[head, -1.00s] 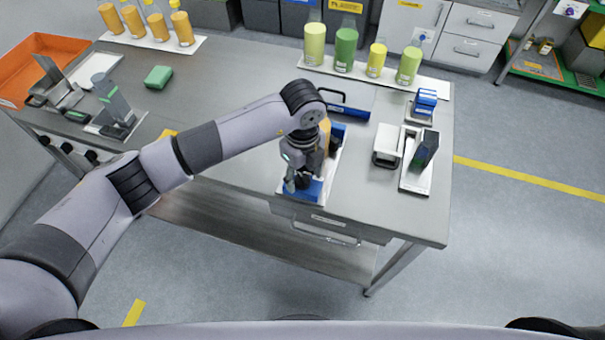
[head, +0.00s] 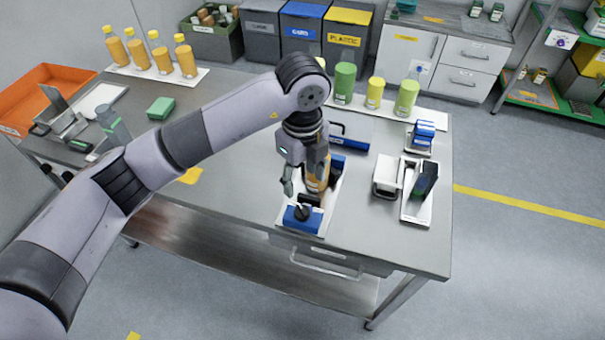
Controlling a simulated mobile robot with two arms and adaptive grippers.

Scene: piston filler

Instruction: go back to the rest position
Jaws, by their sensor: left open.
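My left gripper (head: 306,182) is open, pointing down over the front middle of the steel table (head: 235,150). A blue block with a black knob (head: 303,219) stands on a white tray (head: 331,207) just below and in front of the gripper. An orange bottle (head: 318,183) shows just behind the fingers, partly hidden by them; I cannot tell whether they touch it. My left arm reaches in from the left across the table. My right gripper is not in view.
Orange bottles (head: 162,60) stand at the back left, near an orange crate (head: 38,85). Green and yellow bottles (head: 375,92) line the back edge. A green sponge (head: 161,107) lies left. A white device (head: 386,174) and a dark display unit (head: 424,180) stand right.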

